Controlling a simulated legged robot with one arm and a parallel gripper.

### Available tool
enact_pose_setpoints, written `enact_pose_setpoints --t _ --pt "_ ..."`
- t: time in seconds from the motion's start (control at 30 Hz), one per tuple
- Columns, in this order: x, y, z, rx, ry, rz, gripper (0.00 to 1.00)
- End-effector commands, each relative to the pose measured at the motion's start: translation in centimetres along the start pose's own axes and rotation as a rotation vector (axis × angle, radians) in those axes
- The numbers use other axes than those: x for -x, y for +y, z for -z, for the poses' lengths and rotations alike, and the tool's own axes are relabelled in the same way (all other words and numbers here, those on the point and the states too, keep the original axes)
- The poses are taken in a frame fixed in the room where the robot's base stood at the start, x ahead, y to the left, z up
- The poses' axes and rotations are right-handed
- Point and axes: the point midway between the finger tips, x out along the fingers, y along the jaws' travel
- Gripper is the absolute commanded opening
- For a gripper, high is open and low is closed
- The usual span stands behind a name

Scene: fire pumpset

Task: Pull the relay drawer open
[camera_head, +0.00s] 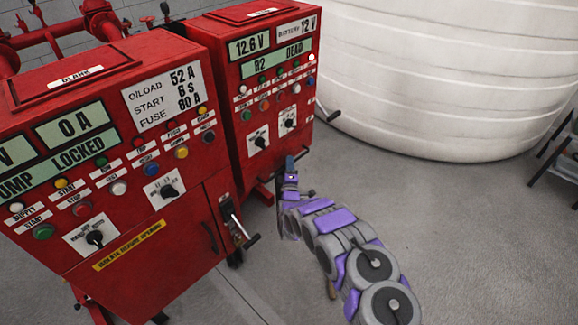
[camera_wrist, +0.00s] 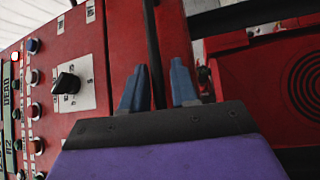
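My gripper (camera_head: 290,172) is beside the lower right part of the right red cabinet (camera_head: 222,85) in the head view. In the wrist view its two blue fingers (camera_wrist: 159,88) stand apart, with red cabinet surface and a dark vertical strip (camera_wrist: 153,50) beyond the gap. A red panel with dark concentric rings (camera_wrist: 300,85) is at the right of the wrist view.
The left red cabinet (camera_head: 100,150) has a dark handle (camera_head: 210,238) and a side lever (camera_head: 237,226). A crank (camera_head: 327,113) sticks out of the right cabinet's side. A large white tank (camera_head: 440,80) stands behind. The grey floor (camera_head: 480,240) at right is mostly clear.

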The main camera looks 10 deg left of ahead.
Motion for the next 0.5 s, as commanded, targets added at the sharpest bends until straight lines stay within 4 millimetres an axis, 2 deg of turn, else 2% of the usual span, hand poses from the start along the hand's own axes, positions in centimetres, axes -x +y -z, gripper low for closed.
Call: enact_pose_setpoints --t 0.03,0.27,0.5 --pt "0.01 -0.01 0.01 0.0 0.0 0.0 0.23" --pt "0.01 -0.09 0.02 0.0 0.0 0.002 0.01" --pt "0.03 -0.23 0.04 0.001 0.0 0.004 0.0"
